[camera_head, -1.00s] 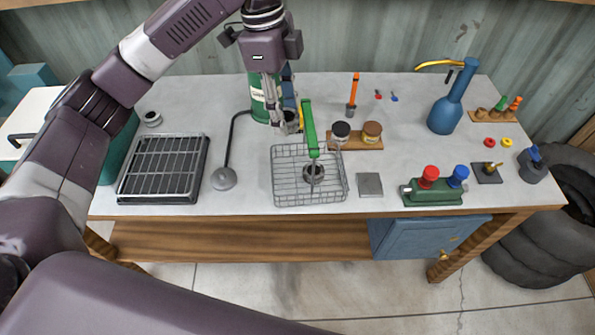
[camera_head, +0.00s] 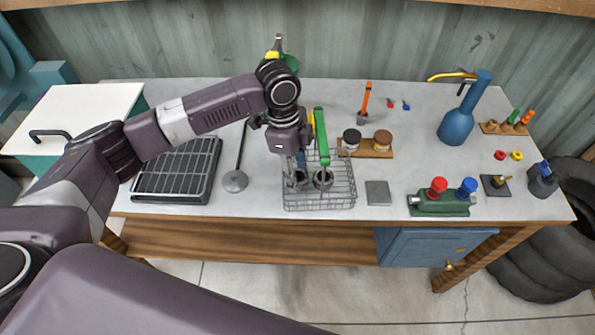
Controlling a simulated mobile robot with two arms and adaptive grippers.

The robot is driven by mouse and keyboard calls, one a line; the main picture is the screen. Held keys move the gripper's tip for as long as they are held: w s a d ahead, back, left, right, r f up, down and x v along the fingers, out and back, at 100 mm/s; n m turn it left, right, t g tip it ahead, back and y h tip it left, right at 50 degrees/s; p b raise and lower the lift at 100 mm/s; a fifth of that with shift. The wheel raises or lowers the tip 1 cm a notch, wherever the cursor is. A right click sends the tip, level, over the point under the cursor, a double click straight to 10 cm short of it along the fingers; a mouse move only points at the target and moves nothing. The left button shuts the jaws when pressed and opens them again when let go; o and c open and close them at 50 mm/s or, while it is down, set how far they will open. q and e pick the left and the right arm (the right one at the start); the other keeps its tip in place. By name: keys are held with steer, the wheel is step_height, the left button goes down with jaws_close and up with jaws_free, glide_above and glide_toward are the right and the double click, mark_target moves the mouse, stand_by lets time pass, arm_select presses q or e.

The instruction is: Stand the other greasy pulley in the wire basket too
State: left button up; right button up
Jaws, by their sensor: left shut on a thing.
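The wire basket (camera_head: 340,196) stands near the front middle of the table, with a green bar (camera_head: 320,140) rising over it. One dark grey pulley (camera_head: 323,179) stands in the basket, right of its middle. My left gripper (camera_head: 295,170) reaches down over the basket's left half and is shut on the other greasy pulley (camera_head: 297,182), just left of the first. The fingers partly hide this pulley, and I cannot tell whether it touches the basket floor. My right gripper is not in view.
A black rack tray (camera_head: 175,170) and a round-ended tool (camera_head: 235,181) lie left of the basket. A wooden stand with two jars (camera_head: 368,150) is behind right. A grey plate (camera_head: 378,193) and a green block with red and blue knobs (camera_head: 440,206) are to the right.

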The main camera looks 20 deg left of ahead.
arm_select(q)
steer(key=shift+f, duration=0.2)
steer(key=o, duration=1.2)
steer(key=r, duration=0.4)
steer(key=a+r+b, duration=0.1)
steer(key=r, duration=0.7)
steer(key=shift+a+b, duration=0.35)
